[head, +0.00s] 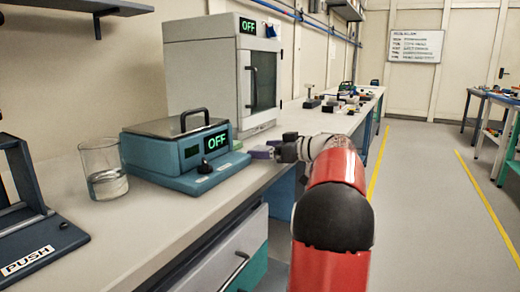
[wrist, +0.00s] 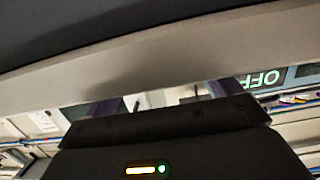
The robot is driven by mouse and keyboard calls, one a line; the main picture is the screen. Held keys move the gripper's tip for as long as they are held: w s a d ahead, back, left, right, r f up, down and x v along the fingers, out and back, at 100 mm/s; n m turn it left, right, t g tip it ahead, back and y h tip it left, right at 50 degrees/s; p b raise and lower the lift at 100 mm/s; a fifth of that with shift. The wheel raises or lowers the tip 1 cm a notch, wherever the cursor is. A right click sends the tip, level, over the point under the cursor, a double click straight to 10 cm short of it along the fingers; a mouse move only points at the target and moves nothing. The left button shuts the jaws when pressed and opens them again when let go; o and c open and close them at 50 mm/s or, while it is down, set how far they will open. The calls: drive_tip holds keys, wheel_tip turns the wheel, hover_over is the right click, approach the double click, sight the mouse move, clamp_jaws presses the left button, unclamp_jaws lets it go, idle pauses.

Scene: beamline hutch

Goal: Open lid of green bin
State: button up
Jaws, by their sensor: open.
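No green bin or lid can be made out in either view. My gripper (head: 273,148) is at the front edge of the bench, right of the teal hotplate-like device, and is small and partly hidden by my red arm in the head view. In the wrist view my gripper (wrist: 160,98) shows two dark purplish fingers set apart, with no object seen between them. A pale band, seemingly the bench edge, crosses close in front of the wrist camera and hides much of the scene.
The bench (head: 150,225) carries a glass beaker (head: 104,170), the teal device (head: 185,155) reading OFF, a grey cabinet (head: 225,75) and a PUSH device (head: 35,240). Drawers (head: 235,255) are below. Small items crowd the far bench. The floor (head: 430,220) at right is clear.

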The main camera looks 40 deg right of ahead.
sight(261, 148)
drive_tip(key=shift+x, duration=1.05)
drive_tip(key=c, duration=1.1)
drive_tip(key=shift+r, duration=0.15)
wheel_tip(261, 148, up, 20)
drive_tip(key=p, duration=0.4)
drive_tip(key=shift+c, duration=0.2)
